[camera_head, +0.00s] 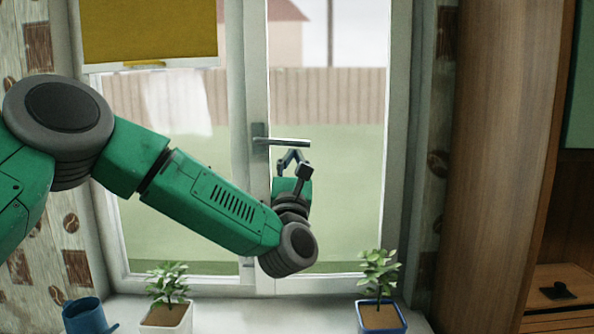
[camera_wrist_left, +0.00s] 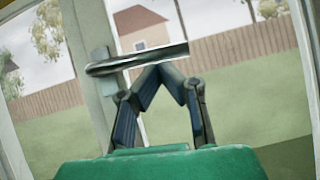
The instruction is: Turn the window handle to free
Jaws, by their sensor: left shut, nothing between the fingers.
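The window handle (camera_head: 282,142) is a grey lever on a dark plate on the window's middle frame. Its lever lies about level and points right. In the left wrist view the handle (camera_wrist_left: 140,60) crosses above the fingertips. My left gripper (camera_head: 292,155) is just below the lever, with its fingers pointing up. It also shows in the left wrist view (camera_wrist_left: 160,68), where its fingertips meet and hold nothing. They appear close under the lever; I cannot tell whether they touch it. My right gripper is not in view.
Two potted plants stand on the sill, one in a white pot (camera_head: 167,315) and one in a blue-rimmed pot (camera_head: 381,312). A yellow blind (camera_head: 150,30) hangs at upper left. A wooden cabinet (camera_head: 500,160) stands at the right.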

